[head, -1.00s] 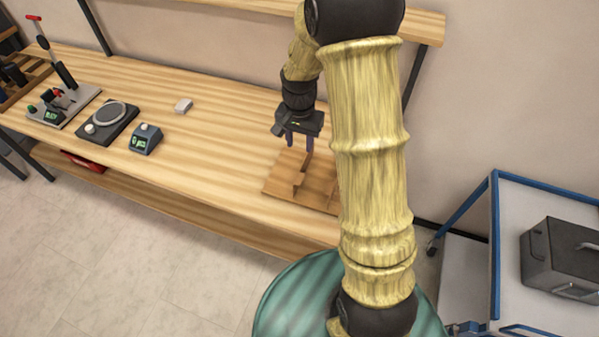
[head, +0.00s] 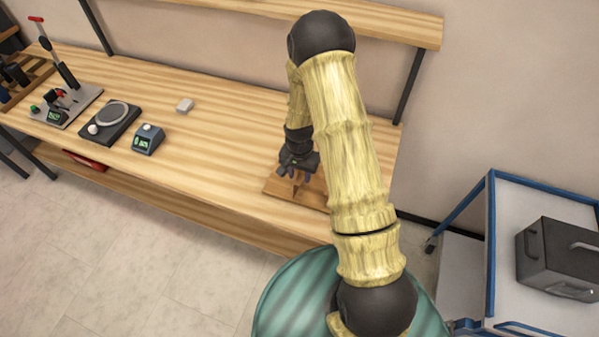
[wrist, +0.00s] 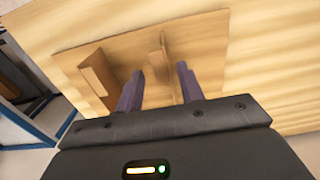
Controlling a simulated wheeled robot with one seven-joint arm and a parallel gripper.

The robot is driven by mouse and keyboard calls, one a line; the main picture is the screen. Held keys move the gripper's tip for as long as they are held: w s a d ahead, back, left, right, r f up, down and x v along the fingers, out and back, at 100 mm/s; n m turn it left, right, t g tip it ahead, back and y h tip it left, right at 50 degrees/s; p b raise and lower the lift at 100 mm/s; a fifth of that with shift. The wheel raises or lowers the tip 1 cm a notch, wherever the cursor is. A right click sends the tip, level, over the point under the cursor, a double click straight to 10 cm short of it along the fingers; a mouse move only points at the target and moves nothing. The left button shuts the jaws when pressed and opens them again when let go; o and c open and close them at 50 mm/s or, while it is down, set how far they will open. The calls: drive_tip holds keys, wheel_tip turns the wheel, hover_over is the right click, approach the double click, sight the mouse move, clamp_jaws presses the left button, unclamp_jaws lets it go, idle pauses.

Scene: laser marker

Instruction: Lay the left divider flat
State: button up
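A brown wooden board (head: 279,189) lies on the workbench near its right end, partly covered by my arm. In the wrist view the board (wrist: 125,52) carries two dividers. The left divider, which shows on the right in the wrist view (wrist: 161,50), is a thin upright panel. The other divider (wrist: 98,75) also stands up, close to the board's other end. My gripper (wrist: 160,69) is open, with its dark purple fingers on the two sides of the left divider. I cannot tell whether they touch it. In the head view my gripper (head: 295,174) is low over the board.
A dial box (head: 148,139), a round-plate device (head: 110,121), a lever press (head: 64,103) and a small white block (head: 185,105) stand on the bench further left. A blue-framed trolley (head: 493,240) with a grey case (head: 560,260) stands at right. The bench between is clear.

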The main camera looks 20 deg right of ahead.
drive_tip(key=shift+f, duration=0.2)
drive_tip(key=shift+c, duration=0.2)
clamp_jaws()
drive_tip(key=shift+w, duration=0.25)
idle(0.5)
